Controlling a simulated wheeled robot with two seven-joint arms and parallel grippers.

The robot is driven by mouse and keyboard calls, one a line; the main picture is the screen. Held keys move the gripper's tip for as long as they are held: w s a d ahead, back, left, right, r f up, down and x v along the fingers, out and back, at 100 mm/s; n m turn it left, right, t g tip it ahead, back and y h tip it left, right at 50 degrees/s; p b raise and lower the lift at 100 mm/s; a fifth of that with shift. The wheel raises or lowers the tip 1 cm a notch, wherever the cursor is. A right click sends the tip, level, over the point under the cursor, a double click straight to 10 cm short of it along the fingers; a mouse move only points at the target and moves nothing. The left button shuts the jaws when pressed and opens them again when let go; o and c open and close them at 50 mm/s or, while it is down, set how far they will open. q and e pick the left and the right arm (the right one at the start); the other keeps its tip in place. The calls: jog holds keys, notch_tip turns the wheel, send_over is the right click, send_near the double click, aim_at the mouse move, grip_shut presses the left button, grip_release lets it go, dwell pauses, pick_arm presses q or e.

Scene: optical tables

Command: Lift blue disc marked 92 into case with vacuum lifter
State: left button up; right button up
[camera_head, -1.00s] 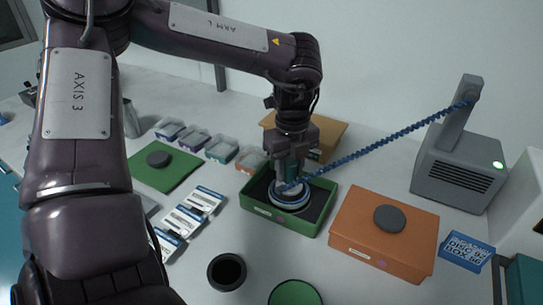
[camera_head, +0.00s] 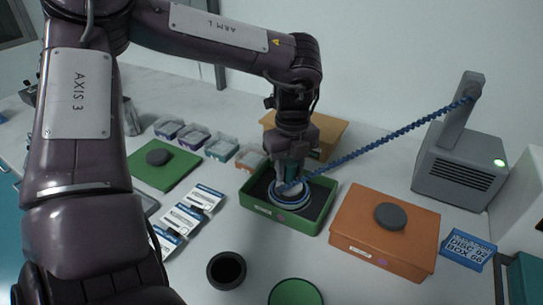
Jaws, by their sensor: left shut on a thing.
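The lifter stands over a disc with a blue and white rim (camera_head: 291,203), inside the open green case (camera_head: 262,207) with a dark lining. The lifter hides most of the disc, so I cannot read its number or tell whether it touches the case floor. My right gripper is not in view.
An orange box with a dark round knob (camera_head: 350,215) stands right of the case. A blue lettered card (camera_head: 467,250) lies further right. A black cup (camera_head: 226,270) and a green disc (camera_head: 295,293) are in front. A green lid (camera_head: 180,175), small trays (camera_head: 221,147) and white labelled packs (camera_head: 184,218) lie left.

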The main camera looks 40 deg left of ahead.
pick_arm(q)
jog(key=o, duration=1.2)
jog(key=shift+r, duration=0.1)
